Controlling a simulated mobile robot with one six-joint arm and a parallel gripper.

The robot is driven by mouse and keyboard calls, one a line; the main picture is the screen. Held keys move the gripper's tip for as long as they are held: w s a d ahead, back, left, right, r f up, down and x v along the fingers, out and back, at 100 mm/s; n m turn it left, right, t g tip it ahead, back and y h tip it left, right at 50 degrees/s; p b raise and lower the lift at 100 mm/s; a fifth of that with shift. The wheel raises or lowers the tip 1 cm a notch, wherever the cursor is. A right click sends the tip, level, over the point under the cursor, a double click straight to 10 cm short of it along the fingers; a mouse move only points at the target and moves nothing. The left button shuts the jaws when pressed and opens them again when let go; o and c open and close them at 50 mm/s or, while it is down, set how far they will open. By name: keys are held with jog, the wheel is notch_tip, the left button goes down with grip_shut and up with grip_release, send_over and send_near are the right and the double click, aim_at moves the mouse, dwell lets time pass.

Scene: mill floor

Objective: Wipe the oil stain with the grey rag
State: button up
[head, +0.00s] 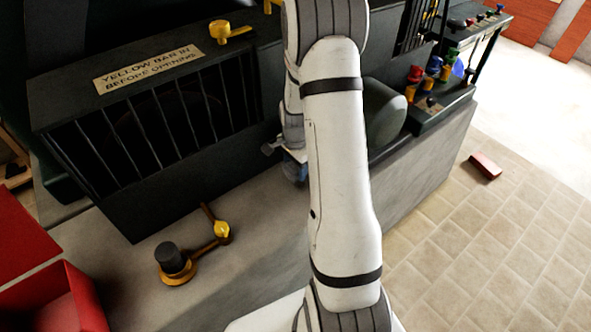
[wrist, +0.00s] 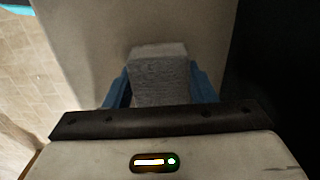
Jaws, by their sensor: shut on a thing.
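The grey rag (wrist: 160,72) shows in the wrist view as a folded, rough block between the two blue fingers of my gripper (wrist: 160,88). My gripper is shut on it and holds it over the pale concrete ledge (wrist: 110,30). I cannot tell whether the rag touches the ledge. In the head view my arm hides most of my gripper (head: 292,172), and only a bit of blue shows beside the arm. The rag is hidden there. I cannot make out the oil stain in either view.
A dark barred machine guard (head: 150,120) with a yellow-bar sign stands behind the ledge. A brass lever piece with a black knob (head: 177,262) lies on the ledge at left. A red open box (head: 60,300) is at lower left. A red block (head: 485,166) lies on the tiled floor.

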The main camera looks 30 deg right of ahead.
aim_at(295, 166)
jog(key=shift+w+r, duration=0.15)
jog(key=shift+r, duration=0.35)
jog(key=shift+r+p, duration=1.3)
jog(key=shift+r, duration=0.55)
